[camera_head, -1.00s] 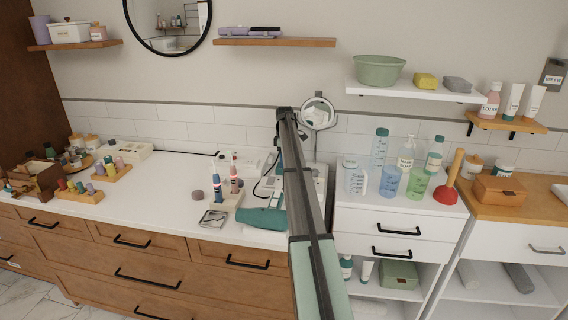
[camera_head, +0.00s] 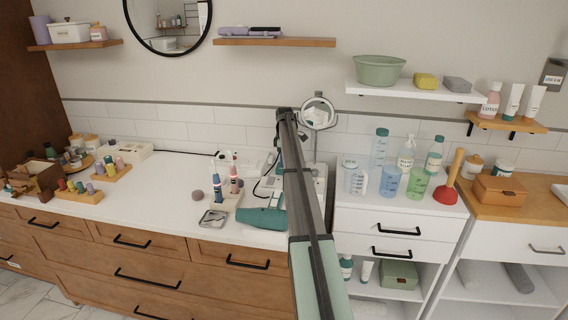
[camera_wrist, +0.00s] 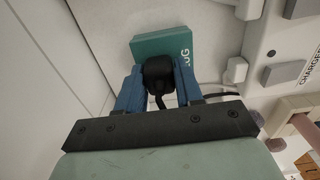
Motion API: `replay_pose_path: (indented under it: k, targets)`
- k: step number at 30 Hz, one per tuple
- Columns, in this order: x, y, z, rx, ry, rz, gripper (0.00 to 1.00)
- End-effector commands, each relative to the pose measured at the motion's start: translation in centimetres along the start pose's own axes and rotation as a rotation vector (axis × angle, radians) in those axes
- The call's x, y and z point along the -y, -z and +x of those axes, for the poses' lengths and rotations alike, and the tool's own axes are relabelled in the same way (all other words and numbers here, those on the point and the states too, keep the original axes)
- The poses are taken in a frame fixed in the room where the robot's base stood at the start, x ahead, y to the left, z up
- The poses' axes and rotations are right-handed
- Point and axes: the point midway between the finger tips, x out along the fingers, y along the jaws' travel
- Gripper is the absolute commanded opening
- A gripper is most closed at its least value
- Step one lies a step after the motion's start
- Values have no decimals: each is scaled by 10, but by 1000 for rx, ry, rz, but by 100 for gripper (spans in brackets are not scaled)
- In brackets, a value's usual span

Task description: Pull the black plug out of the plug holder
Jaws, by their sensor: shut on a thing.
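In the wrist view, my gripper (camera_wrist: 158,84) has two blue fingers closed on the sides of the black plug (camera_wrist: 158,70). A dark cord runs down from the plug between the fingers. The teal plug holder (camera_wrist: 150,46), with white letters partly hidden, is right behind the plug in this view. I cannot tell whether the plug is still seated in it or just clear of it. In the head view, my arm covers the plug and its holder.
A white charger unit (camera_wrist: 285,60) with grey buttons is close on the right in the wrist view. In the head view, a teal hair dryer (camera_head: 262,219), a toothbrush stand (camera_head: 228,200) and a round mirror (camera_head: 318,112) are near my arm. The left counter middle is clear.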

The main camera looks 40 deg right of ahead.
Motion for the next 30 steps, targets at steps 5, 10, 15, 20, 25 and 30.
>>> replay_pose_path:
  k: [5, 10, 15, 20, 25, 30]
  targets:
    - [0, 0, -1, 0, 0, 0, 0]
    - [0, 0, -4, 0, -1, 0, 0]
    - [0, 0, -7, 0, -1, 0, 0]
    - [0, 0, -11, 0, -1, 0, 0]
    - [0, 0, -14, 0, 0, 0, 0]
    - [0, 0, -17, 0, 0, 0, 0]
